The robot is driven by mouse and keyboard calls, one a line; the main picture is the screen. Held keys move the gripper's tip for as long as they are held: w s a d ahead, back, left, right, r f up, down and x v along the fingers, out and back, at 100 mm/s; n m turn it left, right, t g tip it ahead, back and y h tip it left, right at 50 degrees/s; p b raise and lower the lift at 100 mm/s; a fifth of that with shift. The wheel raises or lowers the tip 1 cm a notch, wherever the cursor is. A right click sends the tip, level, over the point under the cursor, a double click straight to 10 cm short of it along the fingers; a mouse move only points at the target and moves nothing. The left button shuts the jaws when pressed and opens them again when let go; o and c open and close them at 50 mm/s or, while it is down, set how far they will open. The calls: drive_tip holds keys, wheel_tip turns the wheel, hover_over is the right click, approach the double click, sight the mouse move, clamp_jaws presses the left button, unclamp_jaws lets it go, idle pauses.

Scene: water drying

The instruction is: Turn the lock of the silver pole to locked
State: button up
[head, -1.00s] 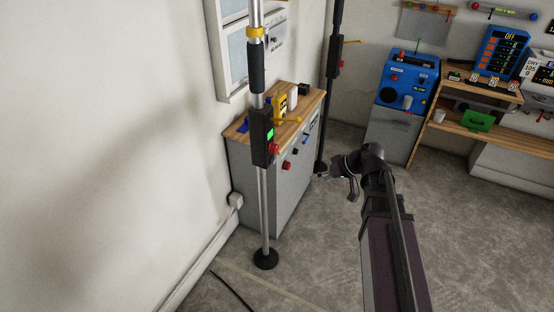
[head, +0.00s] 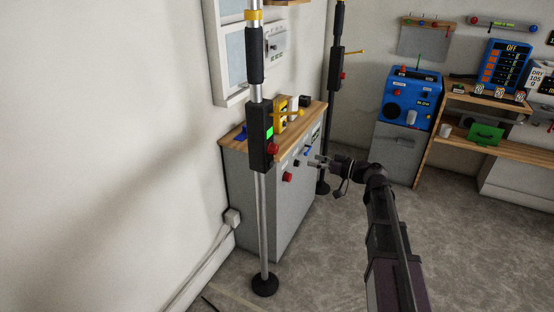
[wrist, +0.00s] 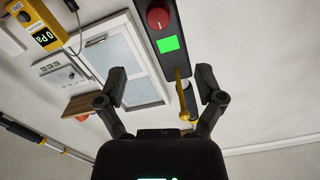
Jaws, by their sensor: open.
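The silver pole (head: 263,225) stands upright at the middle left in the head view. In the wrist view the red knob (wrist: 157,18), the green indicator (wrist: 168,44) and the yellow lever (wrist: 182,88) show up close. My gripper (head: 318,162) is open and empty, to the right of the lock box. In the wrist view the lever appears between the spread fingers (wrist: 160,88), nearer the right one; contact cannot be told.
A grey cabinet (head: 240,190) with a wooden top stands behind the pole, holding a yellow meter (head: 281,112). A black pole (head: 331,100) with a similar lock stands further back. A blue machine (head: 412,100) is at the right. Floor on the right is clear.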

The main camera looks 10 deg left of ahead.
sight(277, 149)
drive_tip(key=shift+w, duration=0.2)
idle(0.4)
drive_tip(key=shift+r+x, duration=0.2)
drive_tip(key=shift+x, duration=6.65)
drive_tip(key=c, duration=1.1)
